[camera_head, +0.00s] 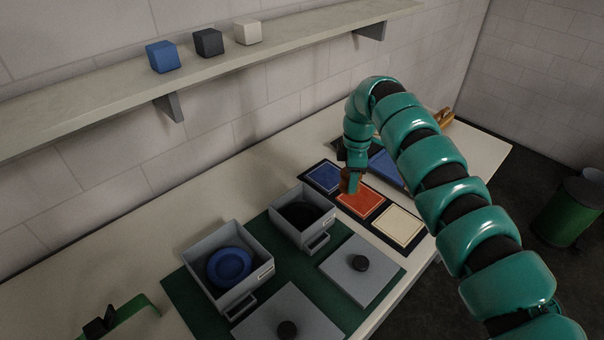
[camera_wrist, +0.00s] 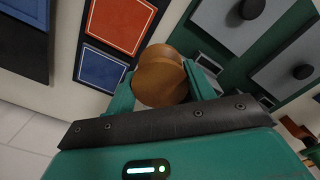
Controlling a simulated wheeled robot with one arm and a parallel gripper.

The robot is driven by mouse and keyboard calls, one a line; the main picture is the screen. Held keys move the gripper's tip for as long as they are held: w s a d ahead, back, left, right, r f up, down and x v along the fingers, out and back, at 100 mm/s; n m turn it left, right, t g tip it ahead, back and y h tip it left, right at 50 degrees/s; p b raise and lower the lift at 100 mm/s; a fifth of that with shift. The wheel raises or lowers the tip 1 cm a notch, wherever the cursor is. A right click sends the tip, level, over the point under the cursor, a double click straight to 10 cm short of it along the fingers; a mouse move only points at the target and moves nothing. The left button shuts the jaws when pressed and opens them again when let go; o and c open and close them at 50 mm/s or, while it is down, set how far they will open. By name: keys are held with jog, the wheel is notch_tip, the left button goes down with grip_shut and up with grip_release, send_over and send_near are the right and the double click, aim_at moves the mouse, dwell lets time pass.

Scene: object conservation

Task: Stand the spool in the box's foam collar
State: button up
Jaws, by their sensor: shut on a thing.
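A brown wooden spool (camera_wrist: 160,76) is between the two green fingers of my gripper (camera_wrist: 163,88) in the wrist view. In the head view the spool (camera_head: 350,181) is partly hidden and hangs over the sample mat, near the orange square. My gripper (camera_head: 355,163) is shut on it. An open grey box (camera_head: 314,240) with a dark round collar (camera_head: 301,215) inside stands left of and nearer than the spool. A second open grey box (camera_head: 228,302) holds a round blue piece (camera_head: 229,266).
A green mat (camera_head: 185,287) carries the boxes and two grey lids (camera_head: 346,281) with black knobs. The dark sample mat (camera_head: 343,212) has blue, orange and cream squares. A shelf (camera_head: 110,102) with three cubes runs along the wall. A green bracket-like object (camera_head: 130,309) lies at front left.

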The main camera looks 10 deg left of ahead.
jog(key=s+a+n+p, duration=0.2)
jog(key=s+a+n, duration=0.2)
jog(key=a+n, duration=0.85)
jog(key=shift+n, duration=0.65)
jog(key=f+b, duration=0.1)
jog(key=f, duration=0.2)
jog(key=f+b, duration=0.2)
jog(key=f, duration=0.1)
jog(key=f+b, duration=0.2)
jog(key=f, duration=0.2)
jog(key=shift+s+f, duration=0.1)
jog(key=shift+s, duration=0.2)
jog(key=shift+b, duration=0.85)
dwell(0.6)
jog(key=shift+f+b, duration=0.9)
jog(key=shift+b, duration=0.25)
dwell(0.9)
dwell(0.4)
jog(key=o, duration=1.1)
jog(key=shift+r, duration=0.15)
